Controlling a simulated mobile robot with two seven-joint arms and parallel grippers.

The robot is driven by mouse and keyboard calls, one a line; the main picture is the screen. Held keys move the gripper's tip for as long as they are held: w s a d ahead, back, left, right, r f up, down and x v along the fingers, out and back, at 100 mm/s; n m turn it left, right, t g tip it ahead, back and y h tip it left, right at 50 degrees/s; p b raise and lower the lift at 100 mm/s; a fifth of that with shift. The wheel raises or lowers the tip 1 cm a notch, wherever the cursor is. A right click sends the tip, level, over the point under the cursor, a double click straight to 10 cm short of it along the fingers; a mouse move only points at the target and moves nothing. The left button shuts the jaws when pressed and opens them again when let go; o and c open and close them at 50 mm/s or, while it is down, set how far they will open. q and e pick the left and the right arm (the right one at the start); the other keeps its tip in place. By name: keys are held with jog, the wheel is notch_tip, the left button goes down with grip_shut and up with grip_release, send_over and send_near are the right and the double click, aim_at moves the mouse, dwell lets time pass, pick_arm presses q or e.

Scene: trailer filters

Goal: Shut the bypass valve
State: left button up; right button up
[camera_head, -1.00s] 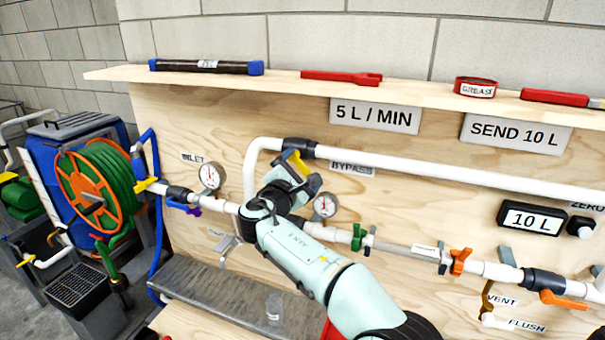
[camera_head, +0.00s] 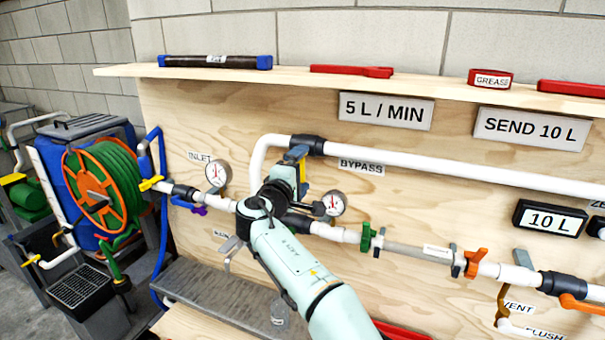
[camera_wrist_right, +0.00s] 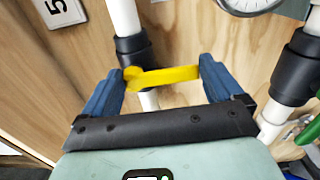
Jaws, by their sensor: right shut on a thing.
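The bypass valve's yellow handle (camera_wrist_right: 168,76) shows in the right wrist view between the blue fingers of my right gripper (camera_wrist_right: 160,85). It lies crosswise to the white bypass pipe (camera_wrist_right: 123,16) and its black fitting (camera_wrist_right: 133,50). My right gripper is shut on the handle. My left gripper is not in view.
A pressure gauge (camera_head: 334,203) sits close to the right of my wrist, and another gauge (camera_head: 218,173) to the left. The main line has a green handle (camera_head: 366,237) and an orange handle (camera_head: 474,262). A wooden shelf (camera_head: 430,85) juts out above.

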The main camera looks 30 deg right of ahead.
jog(key=shift+a+m, duration=0.15)
jog(key=shift+m, duration=0.15)
jog(key=o, duration=1.1)
jog(key=shift+o, duration=0.2)
jog(key=shift+s+a, duration=0.15)
jog(key=shift+a, duration=0.1)
jog(key=b+v, duration=0.4)
jog(key=v, duration=0.8)
jog(key=shift+s+a, duration=0.2)
jog(key=shift+s, duration=0.1)
